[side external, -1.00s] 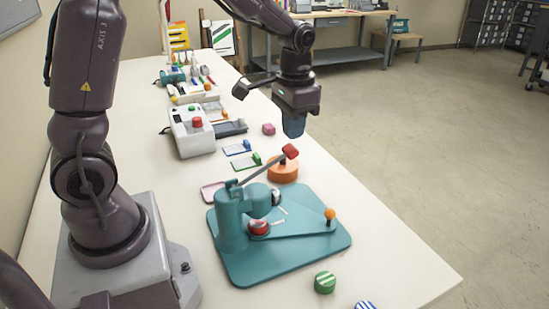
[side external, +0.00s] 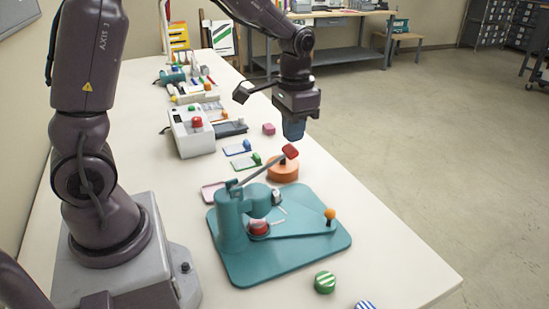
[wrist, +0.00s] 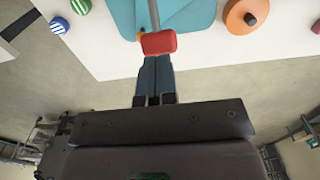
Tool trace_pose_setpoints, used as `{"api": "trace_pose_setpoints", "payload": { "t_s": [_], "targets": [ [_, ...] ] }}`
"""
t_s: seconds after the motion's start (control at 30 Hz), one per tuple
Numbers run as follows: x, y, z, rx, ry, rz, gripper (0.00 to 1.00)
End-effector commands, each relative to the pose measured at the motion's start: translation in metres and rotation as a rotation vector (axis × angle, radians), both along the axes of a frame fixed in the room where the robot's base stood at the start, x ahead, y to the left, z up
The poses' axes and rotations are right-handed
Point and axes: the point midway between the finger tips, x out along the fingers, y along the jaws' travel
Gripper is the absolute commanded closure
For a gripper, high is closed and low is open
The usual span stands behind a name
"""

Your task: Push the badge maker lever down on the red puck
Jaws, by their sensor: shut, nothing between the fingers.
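The teal badge maker (side external: 275,262) stands on the white table. Its lever (side external: 263,171) slants up and to the right, ending in a red grip (side external: 290,151). The red puck (side external: 259,228) sits in the badge maker under its press head. My gripper (side external: 293,132) is shut and empty, pointing down just above the red grip in the side view. In the wrist view the closed fingertips (wrist: 155,62) appear right by the red grip (wrist: 159,43). Whether they touch it I cannot tell.
An orange round piece (side external: 283,172) lies behind the badge maker. A green striped puck (side external: 325,282) and a blue striped one (side external: 366,305) lie at the front. A white machine with a red button (side external: 192,137) stands further back. The table's right side is mostly clear.

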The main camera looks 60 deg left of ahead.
Motion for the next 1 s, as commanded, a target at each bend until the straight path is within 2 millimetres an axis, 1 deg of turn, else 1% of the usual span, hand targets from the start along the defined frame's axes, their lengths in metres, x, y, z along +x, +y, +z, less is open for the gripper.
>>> {"api": "trace_pose_setpoints", "payload": {
  "t_s": [1.0],
  "targets": [
    [-0.001, 0.000, -0.052, -0.001, 0.004, 0.000, 1.00]
  ]
}}
